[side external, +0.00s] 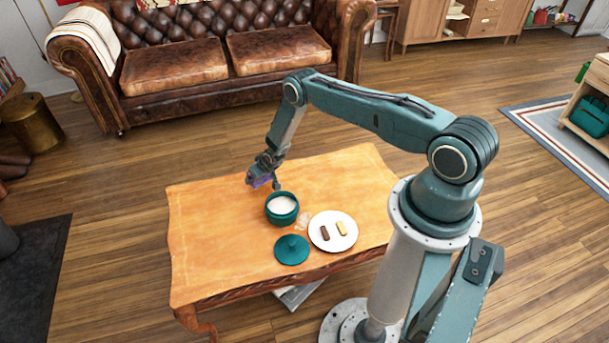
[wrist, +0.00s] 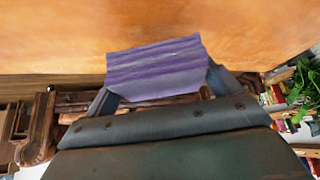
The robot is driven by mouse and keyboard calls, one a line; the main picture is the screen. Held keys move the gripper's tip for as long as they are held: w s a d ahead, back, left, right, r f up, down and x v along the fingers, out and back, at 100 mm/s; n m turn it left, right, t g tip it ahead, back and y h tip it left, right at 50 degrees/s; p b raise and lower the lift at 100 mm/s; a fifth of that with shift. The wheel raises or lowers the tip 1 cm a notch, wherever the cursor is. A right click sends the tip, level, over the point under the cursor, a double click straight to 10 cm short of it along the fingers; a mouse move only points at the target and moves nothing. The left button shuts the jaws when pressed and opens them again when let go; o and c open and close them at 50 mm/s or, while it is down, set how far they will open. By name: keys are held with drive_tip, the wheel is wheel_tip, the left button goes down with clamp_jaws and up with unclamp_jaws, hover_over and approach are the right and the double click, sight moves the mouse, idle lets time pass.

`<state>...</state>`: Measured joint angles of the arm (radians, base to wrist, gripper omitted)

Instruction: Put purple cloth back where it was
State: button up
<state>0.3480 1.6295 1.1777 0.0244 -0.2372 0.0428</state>
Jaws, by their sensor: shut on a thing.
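The purple cloth (side external: 261,181) is a small striped piece held at the end of my arm, above the wooden table (side external: 210,240). In the wrist view the cloth (wrist: 157,70) spreads across the space between my fingers, with paler stripes. My gripper (side external: 264,176) is shut on it; the cloth hides most of the fingertips in the wrist view. The cloth is just behind and left of the teal pot in the side view. I cannot tell whether it touches the table.
An open teal pot (side external: 282,208) with white contents stands near the gripper. Its teal lid (side external: 292,249) lies in front. A white plate (side external: 333,231) with a dark and a pale piece is to the right. A pale spill (side external: 303,221) lies between. The table's left side is clear.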

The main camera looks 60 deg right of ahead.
sight(261, 180)
drive_tip(key=shift+f, duration=1.85)
drive_tip(key=shift+f, duration=0.1)
drive_tip(key=o, duration=0.7)
drive_tip(key=shift+r, duration=0.2)
drive_tip(key=shift+v, duration=5.95)
